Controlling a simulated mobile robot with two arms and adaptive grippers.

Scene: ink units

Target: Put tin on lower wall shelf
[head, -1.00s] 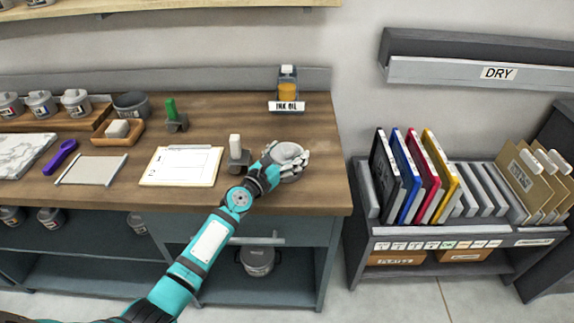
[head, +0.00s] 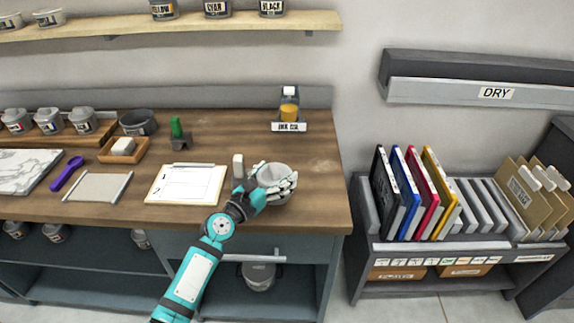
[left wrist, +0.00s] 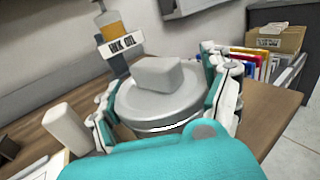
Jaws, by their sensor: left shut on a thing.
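My left gripper (head: 274,186) is shut on a round grey tin (head: 272,171), with white fingers on both sides of it. The left wrist view shows the tin (left wrist: 160,98) from above, with a flat lid and a blocky knob, between the fingers of my left gripper (left wrist: 165,115). The tin is at the right part of the wooden workbench; I cannot tell whether its base touches the top. A pale wooden wall shelf (head: 180,25) runs along the top left of the head view, with several labelled tins on it. My right gripper is not in view.
An ink oil bottle (head: 289,105) stands behind the tin. A clipboard (head: 187,184), a green-handled tool (head: 178,130) and several tins in a wooden tray (head: 40,138) are to the left. A grey DRY ledge (head: 470,93) hangs above a folder rack (head: 460,245) at the right.

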